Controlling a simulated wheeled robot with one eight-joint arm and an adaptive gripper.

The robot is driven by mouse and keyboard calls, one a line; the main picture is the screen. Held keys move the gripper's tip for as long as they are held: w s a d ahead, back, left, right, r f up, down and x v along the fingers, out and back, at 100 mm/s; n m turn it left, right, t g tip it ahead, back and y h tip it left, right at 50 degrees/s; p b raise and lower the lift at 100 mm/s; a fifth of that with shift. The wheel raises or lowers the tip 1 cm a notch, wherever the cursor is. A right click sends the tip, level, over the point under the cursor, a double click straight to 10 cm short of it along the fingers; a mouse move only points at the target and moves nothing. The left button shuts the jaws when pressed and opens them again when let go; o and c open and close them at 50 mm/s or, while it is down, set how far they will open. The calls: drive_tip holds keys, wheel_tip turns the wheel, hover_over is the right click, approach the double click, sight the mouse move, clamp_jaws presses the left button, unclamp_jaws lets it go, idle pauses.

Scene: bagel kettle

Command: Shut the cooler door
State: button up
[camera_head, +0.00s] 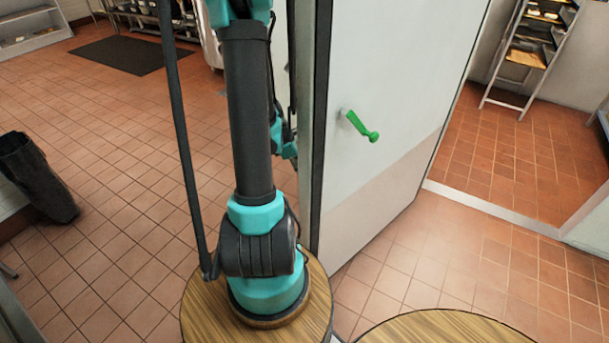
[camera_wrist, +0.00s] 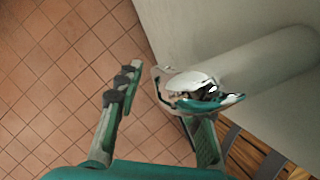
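The cooler door (camera_head: 385,110) is a tall pale panel standing open at an angle, with a green handle (camera_head: 361,126) on the face toward the right. Its other face is mostly hidden behind my arm. In the wrist view, a pale door surface (camera_wrist: 240,30) fills the upper right, and a shiny metal latch handle (camera_wrist: 200,88) stands out from it. My gripper (camera_wrist: 155,90) is open beside this handle. The left finger is clear over the floor. The right finger is partly hidden behind the handle, and I cannot tell if they touch.
The doorway with a metal threshold (camera_head: 490,207) lies to the right, with a tray rack (camera_head: 530,50) beyond it. The tiled floor left of the door is mostly clear.

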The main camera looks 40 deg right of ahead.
drive_tip(key=shift+x, duration=1.15)
drive_tip(key=shift+c, duration=0.5)
clamp_jaws()
